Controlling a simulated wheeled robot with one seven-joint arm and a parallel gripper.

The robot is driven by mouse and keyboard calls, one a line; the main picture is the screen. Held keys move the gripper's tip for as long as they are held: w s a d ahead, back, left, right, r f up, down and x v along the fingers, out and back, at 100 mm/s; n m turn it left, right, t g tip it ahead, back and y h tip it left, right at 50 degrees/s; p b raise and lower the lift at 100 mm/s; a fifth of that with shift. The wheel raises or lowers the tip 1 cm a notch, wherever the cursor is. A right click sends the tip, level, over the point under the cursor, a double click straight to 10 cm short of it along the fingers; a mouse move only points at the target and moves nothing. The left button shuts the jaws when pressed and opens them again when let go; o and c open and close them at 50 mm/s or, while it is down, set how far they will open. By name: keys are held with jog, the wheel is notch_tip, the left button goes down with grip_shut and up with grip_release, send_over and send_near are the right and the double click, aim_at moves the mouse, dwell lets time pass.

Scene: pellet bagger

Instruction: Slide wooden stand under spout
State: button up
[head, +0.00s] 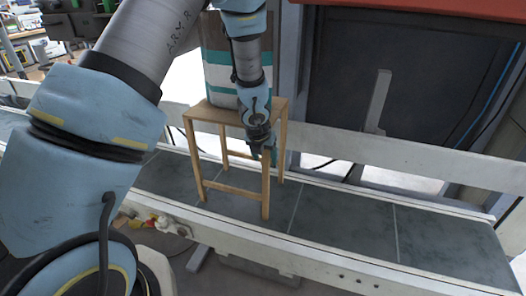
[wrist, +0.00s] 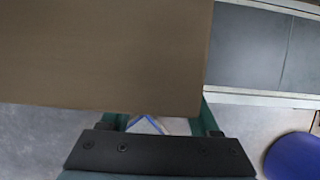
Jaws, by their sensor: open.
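The wooden stand (head: 205,113) stands upright on the grey conveyor belt, its four-legged frame open below a flat top. My gripper (head: 264,150) is open, pointing down at the stand's front right corner. In the wrist view, a plain brown surface (wrist: 105,50), likely the stand's top, covers the upper left. The teal fingers of my gripper (wrist: 160,118) are partly hidden at its edge; contact is unclear. I cannot make out the spout.
The conveyor belt (head: 345,227) runs clear to the right, between pale side rails (head: 400,153). A dark panel (head: 410,75) stands behind it. A blue round object (wrist: 293,157) shows at the lower right of the wrist view.

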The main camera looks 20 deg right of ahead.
jog(key=shift+x, duration=1.05)
jog(key=shift+c, duration=0.3)
grip_shut()
dwell(0.4)
